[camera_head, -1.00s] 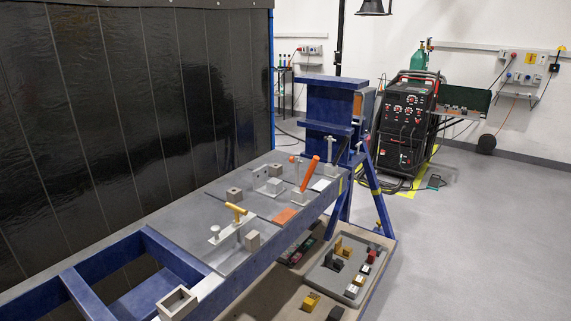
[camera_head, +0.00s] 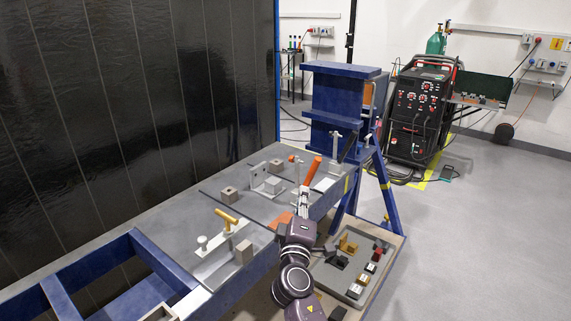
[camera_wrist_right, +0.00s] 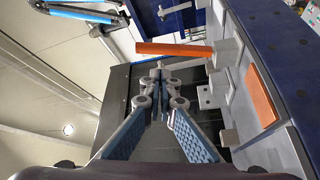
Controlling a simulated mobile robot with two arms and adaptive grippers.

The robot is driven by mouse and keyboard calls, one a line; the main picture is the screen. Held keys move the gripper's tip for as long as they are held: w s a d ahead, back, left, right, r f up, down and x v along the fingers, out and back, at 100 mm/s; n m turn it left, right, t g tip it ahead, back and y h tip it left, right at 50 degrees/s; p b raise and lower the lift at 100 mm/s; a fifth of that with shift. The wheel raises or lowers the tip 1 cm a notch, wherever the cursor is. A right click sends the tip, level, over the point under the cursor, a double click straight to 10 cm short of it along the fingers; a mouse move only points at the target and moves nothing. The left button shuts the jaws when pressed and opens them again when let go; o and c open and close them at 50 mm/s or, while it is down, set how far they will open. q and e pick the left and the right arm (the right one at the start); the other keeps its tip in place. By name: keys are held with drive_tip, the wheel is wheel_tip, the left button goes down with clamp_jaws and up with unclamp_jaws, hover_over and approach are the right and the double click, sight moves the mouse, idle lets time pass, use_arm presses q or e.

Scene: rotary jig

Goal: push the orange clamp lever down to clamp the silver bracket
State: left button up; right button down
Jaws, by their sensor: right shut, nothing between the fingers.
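The orange clamp lever (camera_head: 312,170) stands up at a tilt on the far part of the jig table. It shows as an orange bar across the upper middle of the right wrist view (camera_wrist_right: 172,48). The silver bracket (camera_head: 267,182), an upright angled piece, stands on the table just left of the lever. My right gripper (camera_head: 304,190) is shut and empty, just below and in front of the lever in the head view. In the right wrist view its fingertips (camera_wrist_right: 160,70) are close below the bar; contact cannot be told. My left gripper is not in view.
A yellow-handled clamp (camera_head: 228,216) and a grey block (camera_head: 229,194) are on the table (camera_head: 150,222). An orange plate (camera_head: 281,221) lies by the right arm. A blue post (camera_head: 340,95) rises behind. A tray of small parts (camera_head: 354,291) sits lower right.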

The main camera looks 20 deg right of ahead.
sight(311, 175)
drive_tip(key=r+p+x, duration=0.1)
drive_tip(key=p+x, duration=0.2)
drive_tip(key=x, duration=0.7)
drive_tip(key=shift+r, duration=0.15)
drive_tip(key=shift+s, duration=0.1)
